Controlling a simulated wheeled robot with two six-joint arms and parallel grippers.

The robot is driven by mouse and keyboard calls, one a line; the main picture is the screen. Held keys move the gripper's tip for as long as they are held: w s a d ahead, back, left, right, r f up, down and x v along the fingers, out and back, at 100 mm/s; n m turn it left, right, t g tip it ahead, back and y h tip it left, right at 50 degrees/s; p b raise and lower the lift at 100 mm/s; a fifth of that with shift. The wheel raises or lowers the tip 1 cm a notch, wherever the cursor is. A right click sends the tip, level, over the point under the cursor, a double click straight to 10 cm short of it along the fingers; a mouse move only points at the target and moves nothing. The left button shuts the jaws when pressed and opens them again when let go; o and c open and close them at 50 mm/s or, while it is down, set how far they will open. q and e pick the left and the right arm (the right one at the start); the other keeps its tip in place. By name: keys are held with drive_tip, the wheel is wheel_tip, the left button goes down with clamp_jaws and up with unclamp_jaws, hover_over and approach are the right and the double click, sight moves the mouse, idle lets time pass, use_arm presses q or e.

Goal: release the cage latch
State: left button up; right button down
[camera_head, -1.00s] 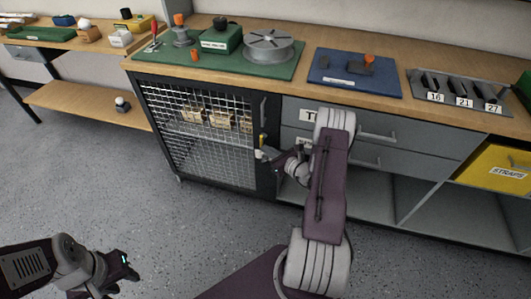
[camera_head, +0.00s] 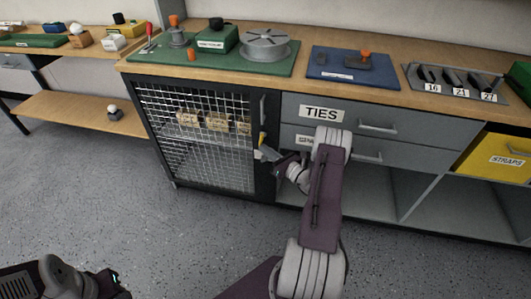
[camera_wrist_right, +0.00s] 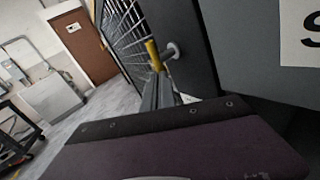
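The cage latch is a small yellow handle (camera_head: 262,138) at the right edge of the mesh cage door (camera_head: 195,135), and the door is closed. In the right wrist view the yellow handle (camera_wrist_right: 153,54) stands slightly tilted beside a round grey pin. My right gripper (camera_head: 264,153) is at the handle's lower end. Its two grey fingers (camera_wrist_right: 158,90) are close together, with the handle's lower end at their tips, and look shut on it. My left gripper (camera_head: 118,284) is at the bottom left, far from the cage, its fingers too unclear to judge.
Grey drawers, one labelled TIES (camera_head: 322,113), adjoin the cage on the right, behind my right arm. A dark vertical door pull (camera_head: 263,108) is above the latch. A yellow STRAPS bin (camera_head: 497,160) is far right. The floor (camera_head: 100,205) before the cage is clear.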

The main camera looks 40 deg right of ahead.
drive_tip(key=shift+w+a+f+b, duration=0.1)
drive_tip(key=shift+w+f+b, duration=0.1)
drive_tip(key=shift+b, duration=0.15)
drive_tip(key=shift+w+a+f, duration=0.15)
drive_tip(key=shift+f, duration=0.05)
drive_tip(key=shift+w+a+f+m+t, duration=0.1)
drive_tip(key=shift+w+a+m+t, duration=0.55)
drive_tip(key=shift+w+t, duration=0.15)
drive_tip(key=shift+w+a, duration=0.15)
drive_tip(key=shift+f, duration=0.15)
idle(1.3)
